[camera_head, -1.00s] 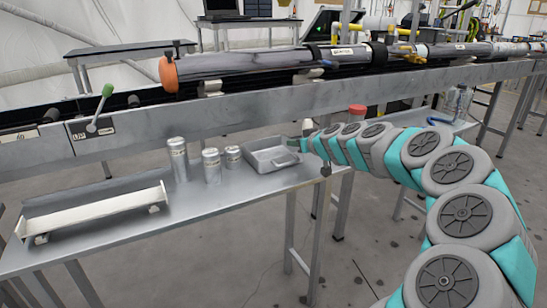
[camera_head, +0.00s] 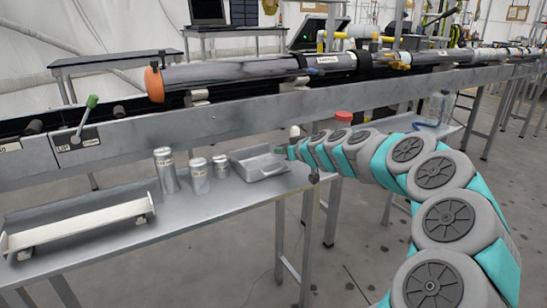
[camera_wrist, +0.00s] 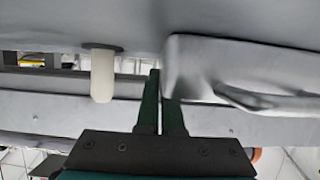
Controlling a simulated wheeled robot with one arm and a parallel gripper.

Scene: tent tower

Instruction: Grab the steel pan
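The steel pan (camera_head: 262,166) is a shallow grey rectangular tray on the metal side table. In the head view my gripper (camera_head: 291,150) is at the pan's right end, close against it. In the wrist view a pale grey body, likely the pan (camera_wrist: 235,72), fills the upper right. My gripper's dark green fingers (camera_wrist: 161,95) are close together at this body's left edge. The right fingertip is hidden behind it. I cannot tell whether the fingers grip the pan's wall or only stand beside it.
Several metal cans (camera_head: 198,175) stand left of the pan. A long white tray (camera_head: 80,228) lies farther left on the table (camera_head: 190,215). A long rail (camera_head: 225,122) runs behind. A red-capped jar (camera_head: 343,117) stands behind my arm. Open floor lies in front.

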